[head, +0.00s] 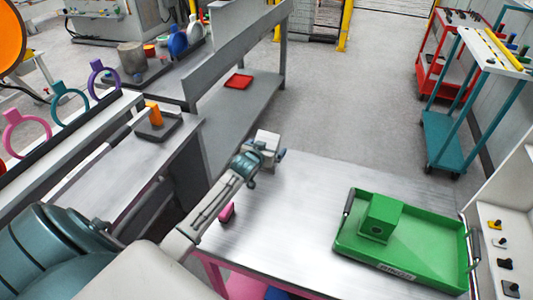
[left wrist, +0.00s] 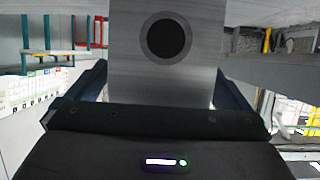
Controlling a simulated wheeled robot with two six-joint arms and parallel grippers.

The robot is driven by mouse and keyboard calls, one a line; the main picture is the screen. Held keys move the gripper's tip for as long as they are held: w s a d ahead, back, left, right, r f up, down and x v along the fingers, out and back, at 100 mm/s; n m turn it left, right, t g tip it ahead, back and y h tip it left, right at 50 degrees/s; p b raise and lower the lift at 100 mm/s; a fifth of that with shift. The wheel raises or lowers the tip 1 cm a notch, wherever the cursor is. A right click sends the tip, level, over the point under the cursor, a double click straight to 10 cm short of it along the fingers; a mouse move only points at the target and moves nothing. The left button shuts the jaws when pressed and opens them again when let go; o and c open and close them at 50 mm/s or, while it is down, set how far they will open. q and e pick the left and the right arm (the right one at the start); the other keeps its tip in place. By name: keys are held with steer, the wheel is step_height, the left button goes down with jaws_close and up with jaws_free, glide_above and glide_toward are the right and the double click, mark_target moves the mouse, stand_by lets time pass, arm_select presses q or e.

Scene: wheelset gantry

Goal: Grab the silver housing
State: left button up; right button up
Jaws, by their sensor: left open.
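The silver housing (head: 267,138) is a small brushed-metal block at the far left corner of the metal table. In the left wrist view the housing (left wrist: 190,70) fills the upper middle, with its dark round bore facing me. My left gripper (head: 264,152) is at the housing, its jaws open on either side of it. In the left wrist view, dark finger parts show left and right of the block. Contact cannot be told, and the housing's underside is hidden. My right gripper is in neither view.
A green tray (head: 345,244) with a green block (head: 381,218) stands on the right of the metal table (head: 290,240). A pink piece (head: 227,212) lies near its left edge, by my left arm. The table's middle is clear. A grey bench with a red tray (head: 238,82) stands behind.

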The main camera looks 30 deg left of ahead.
arm_select(q)
steer(key=c, duration=1.1)
steer(key=shift+r, duration=0.1)
steer(key=shift+c, duration=0.2)
